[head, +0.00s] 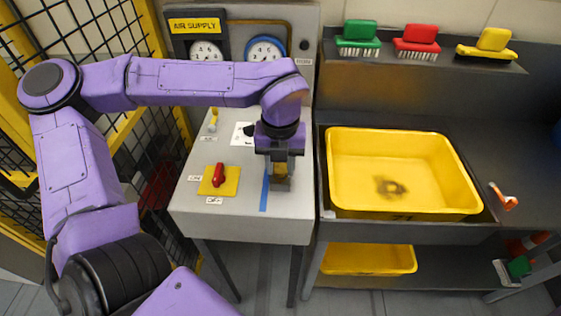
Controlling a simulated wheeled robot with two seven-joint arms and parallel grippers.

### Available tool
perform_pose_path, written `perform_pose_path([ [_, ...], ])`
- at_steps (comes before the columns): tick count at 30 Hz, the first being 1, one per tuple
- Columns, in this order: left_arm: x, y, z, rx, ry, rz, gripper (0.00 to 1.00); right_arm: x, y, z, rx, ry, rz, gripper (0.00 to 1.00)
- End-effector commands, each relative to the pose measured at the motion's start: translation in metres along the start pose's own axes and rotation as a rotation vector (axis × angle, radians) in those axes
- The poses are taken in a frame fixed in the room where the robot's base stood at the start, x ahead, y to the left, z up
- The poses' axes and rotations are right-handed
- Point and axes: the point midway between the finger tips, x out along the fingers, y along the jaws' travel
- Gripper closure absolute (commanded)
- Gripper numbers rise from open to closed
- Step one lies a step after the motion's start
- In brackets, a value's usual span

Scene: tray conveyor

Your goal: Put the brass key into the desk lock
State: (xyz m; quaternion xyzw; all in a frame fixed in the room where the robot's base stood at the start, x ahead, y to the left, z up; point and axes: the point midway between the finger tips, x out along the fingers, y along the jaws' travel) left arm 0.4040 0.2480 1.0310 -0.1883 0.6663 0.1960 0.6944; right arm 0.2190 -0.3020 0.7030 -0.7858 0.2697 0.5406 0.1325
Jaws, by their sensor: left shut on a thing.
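My left gripper (279,183) points down over the right part of the grey desk (240,229), just right of the blue tape line. It is shut on a small brass-coloured thing (280,168), which looks like the brass key. The fingers hide most of it, and I cannot tell whether its tip touches anything. I cannot make out the desk lock for certain; a white plate with a dark part (243,133) lies partly behind the gripper. My right gripper is out of view.
A red handle (218,175) on a yellow plate stands left of the tape. A small yellow lever (213,119) is farther back. Gauges stand behind the desk. A yellow bin (400,211) sits to the right, with brushes (417,38) on the shelf above. A mesh fence borders the left.

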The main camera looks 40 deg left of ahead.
Motion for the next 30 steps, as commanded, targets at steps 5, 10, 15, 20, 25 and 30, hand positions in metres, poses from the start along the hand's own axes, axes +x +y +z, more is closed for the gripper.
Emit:
perform_pose_path([
  [5,0.006,0.000,0.000,0.000,0.000,0.000,0.99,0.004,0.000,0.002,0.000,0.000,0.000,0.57],
  [10,0.007,0.000,0.000,0.000,0.000,0.000,0.45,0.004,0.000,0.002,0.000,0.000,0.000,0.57],
  [15,0.007,0.000,0.000,0.000,0.000,0.000,0.35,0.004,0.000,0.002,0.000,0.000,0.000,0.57],
  [20,0.005,0.000,0.000,-0.001,-0.001,0.000,0.35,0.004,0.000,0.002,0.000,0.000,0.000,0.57],
  [25,-0.019,0.000,0.001,-0.003,-0.005,-0.003,0.35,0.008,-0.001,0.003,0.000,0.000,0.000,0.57],
  [30,-0.061,-0.001,0.001,-0.002,-0.004,-0.001,0.35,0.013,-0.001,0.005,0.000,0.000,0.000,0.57],
])
